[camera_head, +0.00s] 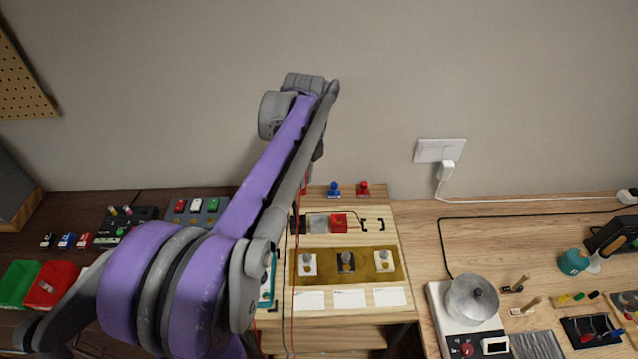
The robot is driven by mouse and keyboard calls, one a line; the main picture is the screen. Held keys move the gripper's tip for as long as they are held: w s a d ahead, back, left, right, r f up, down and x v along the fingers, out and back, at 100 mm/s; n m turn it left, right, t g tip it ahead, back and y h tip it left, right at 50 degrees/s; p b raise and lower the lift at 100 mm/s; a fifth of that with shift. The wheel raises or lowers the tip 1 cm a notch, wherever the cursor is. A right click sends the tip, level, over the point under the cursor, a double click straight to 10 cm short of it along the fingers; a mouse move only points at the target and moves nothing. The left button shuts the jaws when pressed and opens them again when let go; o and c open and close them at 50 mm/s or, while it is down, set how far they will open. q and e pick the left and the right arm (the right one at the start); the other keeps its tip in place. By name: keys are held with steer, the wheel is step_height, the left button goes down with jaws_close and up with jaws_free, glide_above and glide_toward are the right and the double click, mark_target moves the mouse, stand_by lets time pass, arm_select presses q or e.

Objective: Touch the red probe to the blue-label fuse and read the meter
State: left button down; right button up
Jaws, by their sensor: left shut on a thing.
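My left arm rises from the lower left and bends down at the top. My left gripper (306,178) is mostly hidden behind my own forearm, above the back of the middle board. It is shut on the red probe (303,189), of which only a small red part shows; a thin red lead hangs from it. The meter (268,285), with a teal edge, is mostly covered by my arm, and its display cannot be read. No blue-label fuse can be made out for certain. A small blue-and-white piece (66,241) stands at the left between a black and a red one. My right gripper is not in view.
The middle board holds a brass-coloured strip (327,269) with three mounted parts, white cards (349,298), a red block (339,224), and blue (334,190) and red (363,189) knobs at the back. A metal pot (471,299) stands right. Green and red bins (50,285) are left.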

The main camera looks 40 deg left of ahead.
arm_select(q)
steer(key=s+a+n+g, duration=0.1)
steer(key=s+a+n, duration=0.5)
steer(key=s+a, duration=1.4)
steer(key=s+a+f+n, duration=0.1)
steer(key=s+f+n, duration=0.1)
steer(key=s+f, duration=0.4)
steer(key=shift+s+f+g, duration=0.15)
steer(key=shift+s+g, duration=0.15)
steer(key=shift+s, duration=1.55)
steer(key=shift+b, duration=0.3)
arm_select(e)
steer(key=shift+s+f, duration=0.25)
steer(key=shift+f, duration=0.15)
arm_select(q)
steer(key=shift+f+b, duration=0.5)
steer(key=shift+f, duration=0.1)
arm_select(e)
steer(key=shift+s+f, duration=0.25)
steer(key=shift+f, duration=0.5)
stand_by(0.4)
arm_select(q)
steer(key=shift+r, duration=0.1)
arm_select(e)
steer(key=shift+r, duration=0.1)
